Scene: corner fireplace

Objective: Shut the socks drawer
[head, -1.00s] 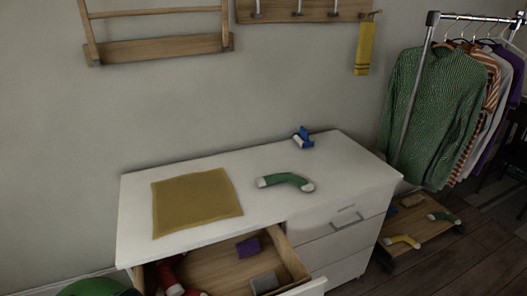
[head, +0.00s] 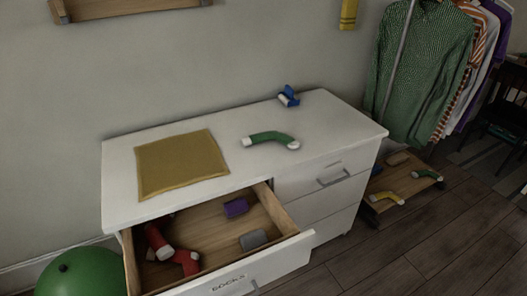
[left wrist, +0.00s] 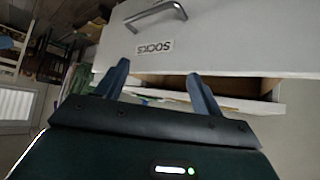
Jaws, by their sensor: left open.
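The socks drawer (head: 262,272) of the white dresser (head: 114,190) is pulled out, its front lettered "SOCKS". Inside lie red socks (head: 186,262), a purple bundle (head: 236,207) and a grey bundle (head: 253,239). In the left wrist view the drawer front (left wrist: 225,40) appears upside down, with its metal handle (left wrist: 155,14) at the top. My left gripper (left wrist: 161,80) is open and empty, its two fingers pointing towards the drawer front near the label. I cannot tell whether they touch it. Neither gripper shows in the head view.
A green sock (head: 270,139), a mustard cloth (head: 180,162) and a blue-and-white object (head: 289,97) lie on the dresser top. A green ball (head: 82,272) is at the lower left. A low shelf (head: 400,184) and clothes rack stand right. The floor in front right is clear.

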